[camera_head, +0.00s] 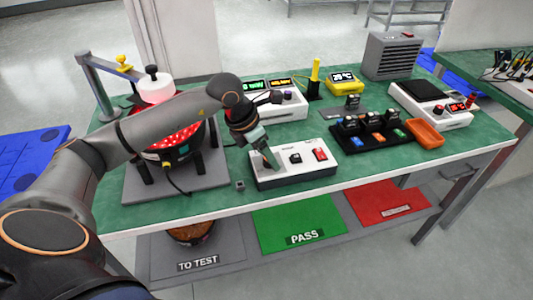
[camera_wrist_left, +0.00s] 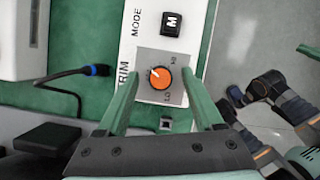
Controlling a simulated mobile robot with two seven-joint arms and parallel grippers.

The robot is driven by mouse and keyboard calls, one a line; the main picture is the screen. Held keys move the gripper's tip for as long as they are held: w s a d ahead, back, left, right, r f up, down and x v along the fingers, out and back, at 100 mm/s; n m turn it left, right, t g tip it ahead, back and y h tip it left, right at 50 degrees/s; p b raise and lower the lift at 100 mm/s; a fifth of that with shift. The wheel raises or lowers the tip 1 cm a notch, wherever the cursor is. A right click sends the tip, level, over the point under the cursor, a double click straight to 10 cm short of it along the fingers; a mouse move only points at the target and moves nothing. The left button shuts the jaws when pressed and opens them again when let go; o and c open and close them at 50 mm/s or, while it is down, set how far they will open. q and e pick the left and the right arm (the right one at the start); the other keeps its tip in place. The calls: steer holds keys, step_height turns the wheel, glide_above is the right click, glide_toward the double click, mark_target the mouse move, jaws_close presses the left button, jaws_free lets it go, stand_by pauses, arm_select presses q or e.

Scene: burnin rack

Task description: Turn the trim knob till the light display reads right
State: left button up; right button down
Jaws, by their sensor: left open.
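The orange trim knob (camera_wrist_left: 161,78) sits on a grey plate on the white control box (camera_head: 300,176). Its white mark points up and left in the left wrist view. "TRIM" and "MODE" are printed beside it. In the head view my gripper hides the knob. My left gripper (camera_head: 268,158) is open, its green fingers to either side of the knob with gaps showing. A green display (camera_head: 253,86) and an amber display (camera_head: 280,82) glow on the white unit behind; their readings are too small to tell. My right gripper is not in view.
A round fixture with a red glow (camera_head: 178,140) stands left of the box, under my arm. A black mode button (camera_wrist_left: 171,23) and a red switch (camera_head: 320,154) are on the box. A black tray with modules (camera_head: 372,134) lies to the right. A small block (camera_head: 240,185) lies near the front edge.

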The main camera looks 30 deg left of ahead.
arm_select(q)
steer(key=shift+c, duration=0.2)
jaws_close()
steer(key=shift+m, duration=0.3)
steer(key=shift+w+a+m+g+h, duration=0.15)
steer(key=shift+m+g+h, duration=0.2)
steer(key=shift+m, duration=0.65)
steer(key=m, duration=0.2)
steer(key=m+g+h+b, duration=0.1)
steer(key=m, duration=0.1)
steer(key=shift+w+m+g, duration=0.1)
steer(key=shift+m+g, duration=0.15)
steer(key=shift+m, duration=0.05)
steer(key=m+g, duration=0.1)
steer(key=m, duration=0.1)
steer(key=shift+w+m, duration=0.1)
steer(key=shift+m, duration=0.2)
steer(key=shift+m+g+b, duration=0.45)
steer(key=shift+m+g, duration=0.25)
steer(key=shift+m, duration=1.2)
